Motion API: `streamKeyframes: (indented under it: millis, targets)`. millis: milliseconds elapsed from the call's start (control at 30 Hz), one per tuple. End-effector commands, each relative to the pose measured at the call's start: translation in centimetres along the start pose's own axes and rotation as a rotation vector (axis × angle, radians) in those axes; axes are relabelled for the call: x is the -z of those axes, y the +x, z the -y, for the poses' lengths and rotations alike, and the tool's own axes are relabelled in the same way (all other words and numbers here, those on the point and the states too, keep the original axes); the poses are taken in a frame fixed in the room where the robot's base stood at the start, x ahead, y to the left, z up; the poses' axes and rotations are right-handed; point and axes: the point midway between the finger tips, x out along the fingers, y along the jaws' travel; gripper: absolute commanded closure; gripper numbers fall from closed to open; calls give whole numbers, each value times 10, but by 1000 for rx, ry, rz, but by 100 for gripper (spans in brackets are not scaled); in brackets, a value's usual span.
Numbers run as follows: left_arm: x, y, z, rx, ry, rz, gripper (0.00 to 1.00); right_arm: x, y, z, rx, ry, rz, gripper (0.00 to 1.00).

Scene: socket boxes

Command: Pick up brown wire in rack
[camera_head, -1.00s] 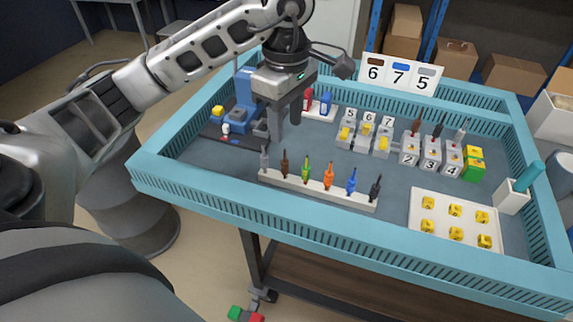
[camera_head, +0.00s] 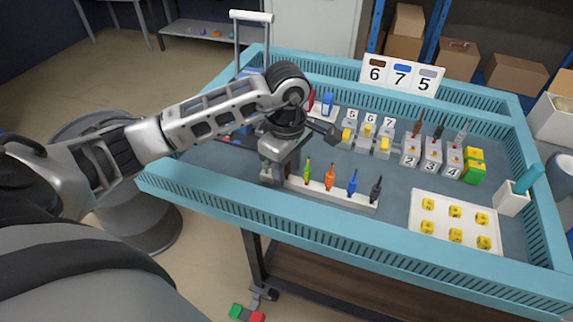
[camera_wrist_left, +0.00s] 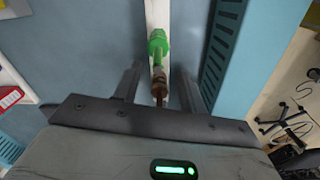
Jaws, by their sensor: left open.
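The white wire rack (camera_head: 318,190) lies near the front edge of the blue-rimmed table, with green (camera_head: 308,170), orange, blue and black wires standing in it. My left gripper (camera_head: 271,176) is down over the rack's left end and hides the brown wire and the grey one in the head view. In the left wrist view the brown wire (camera_wrist_left: 160,88) stands between the two fingers of my left gripper (camera_wrist_left: 159,78), with the green wire (camera_wrist_left: 157,42) just beyond. The fingers are open, with a gap on each side of the brown wire. My right gripper is not in view.
Numbered socket boxes (camera_head: 432,155) stand behind the rack, under a sign reading 6 7 5 (camera_head: 400,75). A white tray (camera_head: 418,212) of yellow pieces lies to the right. The table's rim (camera_head: 225,200) runs close in front of the rack.

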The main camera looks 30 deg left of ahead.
Motion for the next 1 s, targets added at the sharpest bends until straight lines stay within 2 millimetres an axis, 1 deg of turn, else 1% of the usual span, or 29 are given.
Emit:
streamKeyframes:
  millis: [133,167,200,267,300,600,733,867,933,967,1000]
  targets:
    - [0,0,0,0,0,0,59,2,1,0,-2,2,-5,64]
    - [0,0,0,0,0,0,67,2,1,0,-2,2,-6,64]
    - [0,0,0,0,0,0,78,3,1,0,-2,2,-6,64]
    - [0,0,0,0,0,0,95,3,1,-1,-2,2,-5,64]
    - [0,0,0,0,0,0,100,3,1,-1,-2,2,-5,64]
    - [0,-1,0,-1,-1,0,100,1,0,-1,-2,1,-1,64]
    - [0,-6,-1,-3,-1,0,100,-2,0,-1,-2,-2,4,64]
    - [0,-18,-1,-6,-1,-1,100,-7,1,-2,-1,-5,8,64]
    - [0,-30,-2,-8,0,0,100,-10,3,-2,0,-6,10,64]
    - [-2,-35,-1,-6,1,0,100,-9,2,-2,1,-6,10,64]
    - [-9,-42,2,-6,5,3,100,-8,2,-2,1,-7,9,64]
